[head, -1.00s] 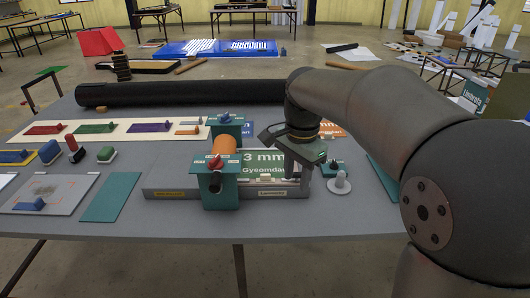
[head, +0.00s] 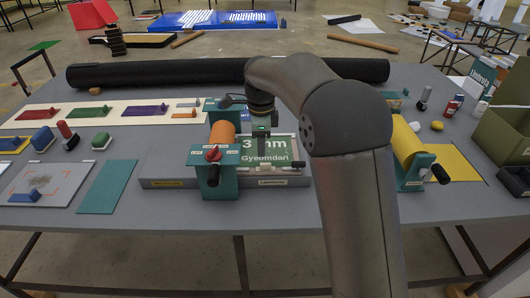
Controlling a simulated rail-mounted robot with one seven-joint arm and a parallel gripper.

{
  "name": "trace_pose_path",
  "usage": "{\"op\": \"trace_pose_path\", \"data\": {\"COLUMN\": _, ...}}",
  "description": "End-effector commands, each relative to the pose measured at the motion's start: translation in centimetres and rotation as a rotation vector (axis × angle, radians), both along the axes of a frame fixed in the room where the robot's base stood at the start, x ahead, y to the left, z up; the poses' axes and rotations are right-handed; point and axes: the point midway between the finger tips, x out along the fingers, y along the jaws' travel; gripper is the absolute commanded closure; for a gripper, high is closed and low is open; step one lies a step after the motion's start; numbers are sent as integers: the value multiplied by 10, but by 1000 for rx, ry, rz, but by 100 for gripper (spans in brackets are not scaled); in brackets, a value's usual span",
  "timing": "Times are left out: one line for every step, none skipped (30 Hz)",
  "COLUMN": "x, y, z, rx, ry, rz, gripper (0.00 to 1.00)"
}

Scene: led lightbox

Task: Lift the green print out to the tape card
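The green print (head: 281,156), with white lettering reading "3 mm" and "Gyeomdari", lies on the grey press bed (head: 160,184), right of the orange roller (head: 221,134) in its teal stands. My gripper (head: 262,153) points down over the print's left-middle part, close behind the roller's right side. Its fingertips are small and dark, so contact with the print and the finger gap cannot be told. No tape card is clearly identifiable. A long cream strip (head: 70,120) with red, green, purple and orange pieces lies at the left.
A black tube (head: 160,74) spans the table's back. A teal sheet (head: 108,188) and a grey plate (head: 42,184) lie front left. Olive boxes (head: 503,135) stand at the right.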

Motion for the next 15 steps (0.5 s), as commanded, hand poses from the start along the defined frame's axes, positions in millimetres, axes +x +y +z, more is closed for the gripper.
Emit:
{"op": "trace_pose_path", "data": {"x": 0, "y": 0, "z": -5, "rx": 0, "ry": 1, "rz": 0, "gripper": 64}}
{"op": "trace_pose_path", "data": {"x": 0, "y": 0, "z": -8, "rx": 0, "ry": 1, "rz": 1, "gripper": 64}}
{"op": "trace_pose_path", "data": {"x": 0, "y": 0, "z": -11, "rx": 0, "ry": 0, "rz": 1, "gripper": 64}}
{"op": "trace_pose_path", "data": {"x": 0, "y": 0, "z": -13, "rx": 0, "ry": -1, "rz": 1, "gripper": 64}}
{"op": "trace_pose_path", "data": {"x": 0, "y": 0, "z": -14, "rx": 0, "ry": -1, "rz": 1, "gripper": 64}}
{"op": "trace_pose_path", "data": {"x": 0, "y": 0, "z": -16, "rx": 0, "ry": -1, "rz": 1, "gripper": 64}}
{"op": "trace_pose_path", "data": {"x": -1, "y": 0, "z": -18, "rx": 0, "ry": 0, "rz": 1, "gripper": 64}}
{"op": "trace_pose_path", "data": {"x": -1, "y": -1, "z": -20, "rx": 0, "ry": 1, "rz": 1, "gripper": 64}}
{"op": "trace_pose_path", "data": {"x": -2, "y": -2, "z": -25, "rx": 0, "ry": 2, "rz": 1, "gripper": 64}}
{"op": "trace_pose_path", "data": {"x": -2, "y": -2, "z": -30, "rx": -1, "ry": 3, "rz": 1, "gripper": 64}}
{"op": "trace_pose_path", "data": {"x": -3, "y": -3, "z": -34, "rx": -1, "ry": 3, "rz": 1, "gripper": 64}}
{"op": "trace_pose_path", "data": {"x": -3, "y": -4, "z": -41, "rx": -1, "ry": 4, "rz": 0, "gripper": 64}}
{"op": "trace_pose_path", "data": {"x": -4, "y": -5, "z": -45, "rx": 0, "ry": 3, "rz": 0, "gripper": 64}}
{"op": "trace_pose_path", "data": {"x": -4, "y": -5, "z": -50, "rx": 0, "ry": 3, "rz": 0, "gripper": 64}}
{"op": "trace_pose_path", "data": {"x": -3, "y": -4, "z": -56, "rx": 0, "ry": 2, "rz": 1, "gripper": 64}}
